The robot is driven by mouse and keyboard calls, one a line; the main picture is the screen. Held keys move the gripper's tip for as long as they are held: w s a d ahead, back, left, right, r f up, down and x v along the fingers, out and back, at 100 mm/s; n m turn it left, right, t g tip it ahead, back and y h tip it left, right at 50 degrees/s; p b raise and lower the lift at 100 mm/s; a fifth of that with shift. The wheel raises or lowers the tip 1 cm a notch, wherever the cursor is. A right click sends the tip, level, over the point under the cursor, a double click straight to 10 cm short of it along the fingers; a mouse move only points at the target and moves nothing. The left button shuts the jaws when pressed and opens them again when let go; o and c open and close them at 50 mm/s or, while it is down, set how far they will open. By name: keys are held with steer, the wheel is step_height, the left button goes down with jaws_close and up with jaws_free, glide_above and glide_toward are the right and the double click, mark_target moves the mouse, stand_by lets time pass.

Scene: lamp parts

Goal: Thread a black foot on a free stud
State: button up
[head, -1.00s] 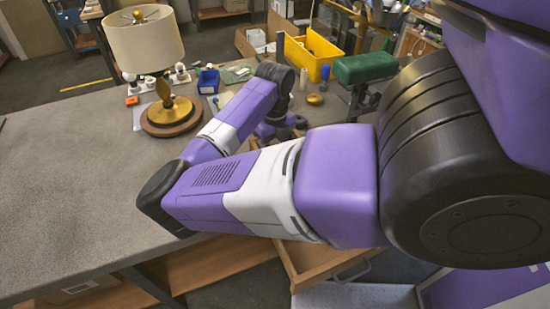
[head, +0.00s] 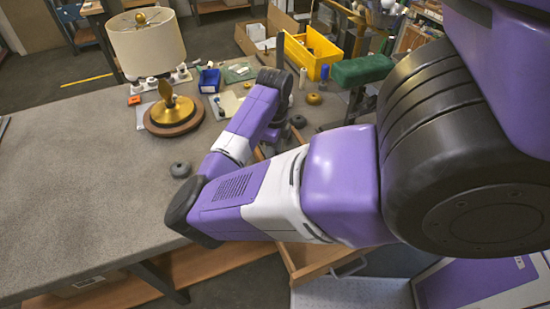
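A dark, round foot with a centre hole (head: 180,169) lies on the grey bench, just left of my forearm. A second dark ring-shaped piece (head: 298,121) lies right of my wrist, near the open drawer. I cannot make out any free stud. My forearm and wrist reach over the bench's right part. My gripper's fingers are hidden behind my arm, so I cannot see whether they hold anything.
A blue bin (head: 209,80), white bulbs, a brass-coloured ring (head: 314,99) and small bottles stand along the back. A yellow crate (head: 312,52) and a green padded piece (head: 362,70) are beyond. An open wooden drawer (head: 318,258) juts below my arm. The bench's left side is clear.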

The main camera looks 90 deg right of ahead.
jaws_close()
steer(key=m+b, duration=0.1)
steer(key=m, duration=0.2)
steer(key=shift+f+m+b, duration=0.15)
steer(key=shift+m+b, duration=0.25)
steer(key=shift+d+m+b, duration=0.1)
steer(key=shift+m+b, duration=0.55)
steer(key=shift+m, duration=0.95)
